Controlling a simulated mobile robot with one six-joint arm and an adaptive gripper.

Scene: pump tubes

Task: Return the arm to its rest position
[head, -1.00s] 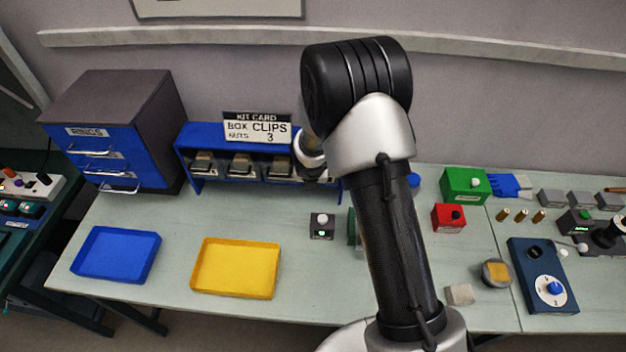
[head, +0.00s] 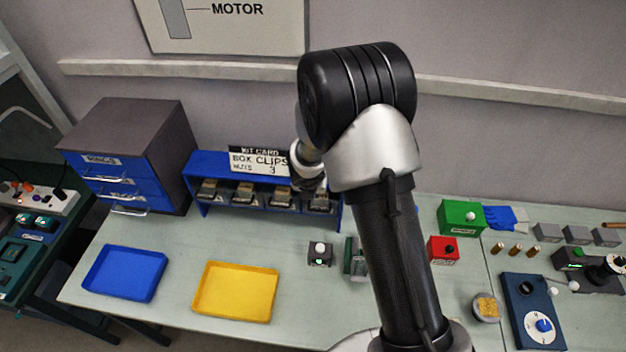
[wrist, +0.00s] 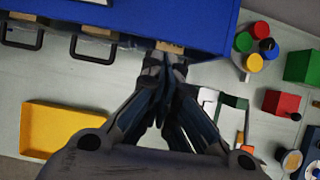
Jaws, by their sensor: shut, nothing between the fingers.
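My arm rises through the middle of the head view, and its upper links hide part of the bench behind. My gripper (wrist: 165,75) shows in the wrist view with its fingers together and nothing between them. It hangs above the bench, near the front of the blue bin rack (wrist: 200,25). In the head view the gripper itself is hidden behind my arm.
A yellow tray (head: 235,291) and a blue tray (head: 124,273) lie on the bench at left. The blue rack (head: 197,168) with several bins and a drawer cabinet (head: 125,155) stand behind. Green (head: 462,217) and red (head: 443,250) boxes stand right of my arm.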

